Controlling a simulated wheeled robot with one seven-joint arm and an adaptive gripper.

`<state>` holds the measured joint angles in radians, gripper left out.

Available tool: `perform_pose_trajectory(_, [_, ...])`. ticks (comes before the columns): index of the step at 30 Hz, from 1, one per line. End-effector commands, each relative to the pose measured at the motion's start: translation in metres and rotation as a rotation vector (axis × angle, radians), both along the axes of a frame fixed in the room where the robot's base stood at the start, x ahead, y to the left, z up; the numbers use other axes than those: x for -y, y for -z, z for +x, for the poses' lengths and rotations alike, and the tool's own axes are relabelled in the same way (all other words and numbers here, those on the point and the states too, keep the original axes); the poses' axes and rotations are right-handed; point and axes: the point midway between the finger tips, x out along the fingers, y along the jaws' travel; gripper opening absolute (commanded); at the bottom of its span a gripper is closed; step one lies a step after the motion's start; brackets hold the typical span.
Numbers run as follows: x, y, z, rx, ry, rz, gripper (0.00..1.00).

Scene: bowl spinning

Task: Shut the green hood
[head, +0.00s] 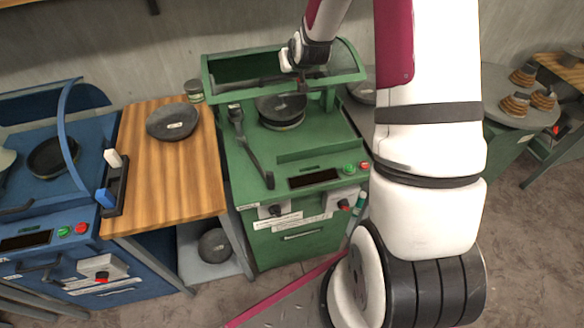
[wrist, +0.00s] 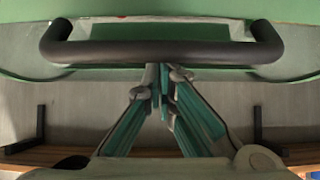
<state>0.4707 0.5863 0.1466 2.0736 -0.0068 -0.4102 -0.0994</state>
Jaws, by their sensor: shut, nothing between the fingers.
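The green hood (head: 345,58) stands raised at the back of the green machine (head: 250,180), with a clear curved panel in its frame. A dark bowl (head: 281,108) sits on the machine below the hood. My gripper (head: 296,62) is at the hood's upper edge, with its fingertips partly hidden. In the wrist view, the hood's dark handle (wrist: 160,51) runs across the picture. The shut, empty fingertips (wrist: 160,75) are close to the handle's middle, not around it. I cannot tell if they touch it.
A blue machine (head: 50,190) and a wooden table (head: 165,170) with a dark bowl (head: 172,122) stand left of the green machine. My arm covers much of the right side. A round table (head: 505,85) with stacked pieces stands at the far right.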

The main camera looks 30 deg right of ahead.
Motion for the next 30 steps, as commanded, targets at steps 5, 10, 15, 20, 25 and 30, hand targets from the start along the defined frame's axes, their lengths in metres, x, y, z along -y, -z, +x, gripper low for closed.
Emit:
perform_pose_trajectory(5, [-0.004,0.007,-0.013,-0.003,-0.001,0.001,0.0])
perform_pose_trajectory(10, [-0.005,0.009,-0.016,-0.002,0.0,0.001,0.0])
perform_pose_trajectory(15, [-0.008,0.015,-0.024,-0.003,-0.001,0.001,0.0])
perform_pose_trajectory(20, [-0.011,0.022,-0.035,-0.004,-0.001,0.002,0.0])
perform_pose_trajectory(25, [-0.014,0.03,-0.043,-0.003,0.0,0.001,0.0])
perform_pose_trajectory(30, [-0.015,0.033,-0.048,-0.001,0.0,0.0,0.0])
